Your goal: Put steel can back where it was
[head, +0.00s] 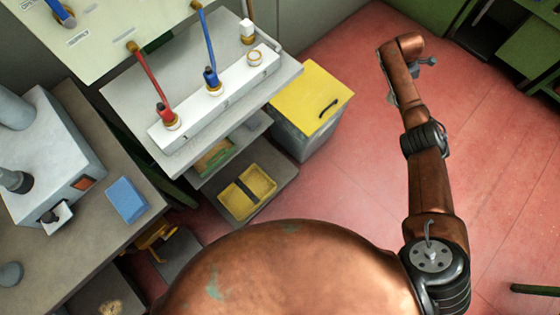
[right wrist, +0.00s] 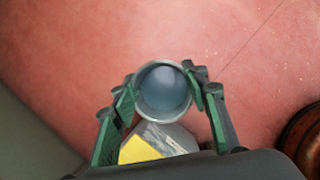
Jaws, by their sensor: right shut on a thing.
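The steel can (right wrist: 163,90) is in the right wrist view, seen end-on as a round grey rim with a blue-grey inside. My right gripper (right wrist: 165,97) is shut on it, with a green-padded finger on each side. Red floor shows behind the can. In the head view my right arm reaches up the right side over open floor, and its hand is mostly hidden by the wrist; I cannot make out the can there. My left gripper is not in view.
A grey bench holds a white rack (head: 215,98) with red and blue hoses and an open ring. A yellow-lidded bin (head: 312,97) stands beside it. A side table at left holds a grey machine (head: 48,155) and a blue block (head: 127,200). Red floor at right is mostly clear.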

